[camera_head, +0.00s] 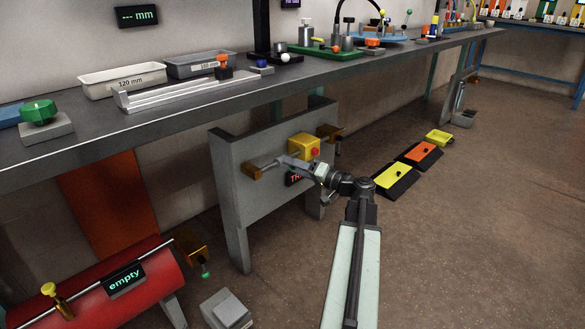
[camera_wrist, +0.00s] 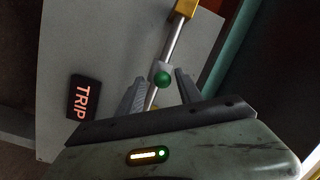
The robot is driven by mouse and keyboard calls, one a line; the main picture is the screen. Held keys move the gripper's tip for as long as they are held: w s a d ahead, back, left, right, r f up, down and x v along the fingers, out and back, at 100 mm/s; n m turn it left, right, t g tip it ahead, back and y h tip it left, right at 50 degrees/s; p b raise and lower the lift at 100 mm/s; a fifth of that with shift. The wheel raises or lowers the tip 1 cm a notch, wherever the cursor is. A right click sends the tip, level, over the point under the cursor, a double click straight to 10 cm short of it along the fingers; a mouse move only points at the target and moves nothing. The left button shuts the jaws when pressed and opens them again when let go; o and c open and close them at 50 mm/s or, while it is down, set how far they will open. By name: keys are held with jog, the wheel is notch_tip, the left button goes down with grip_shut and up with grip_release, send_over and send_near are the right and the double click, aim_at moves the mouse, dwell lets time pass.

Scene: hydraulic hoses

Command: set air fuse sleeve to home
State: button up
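The air fuse is mounted on a grey panel (camera_head: 245,200) under the bench, with a yellow block (camera_head: 304,146) bearing a red button and a metal rod with brass-coloured ends. In the wrist view the rod (camera_wrist: 177,42) runs diagonally. A pale sleeve (camera_wrist: 165,67) with a green ball (camera_wrist: 162,79) sits on it. My gripper (camera_wrist: 158,80) is open, one finger on each side of the sleeve, with gaps visible. In the head view my gripper (camera_head: 287,161) is at the rod and the sleeve cannot be made out. A display (camera_wrist: 82,97) reads TRIP.
A red tank (camera_head: 95,290) with an "empty" display stands at lower left, beside a grey block (camera_head: 227,310). The bench (camera_head: 75,150) overhangs the panel. Yellow and orange pedals (camera_head: 398,177) lie on the floor to the right.

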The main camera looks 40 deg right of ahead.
jog(key=shift+a, duration=0.2)
jog(key=s+d, duration=0.1)
jog(key=s, duration=0.6)
jog(key=shift+s+d, duration=0.25)
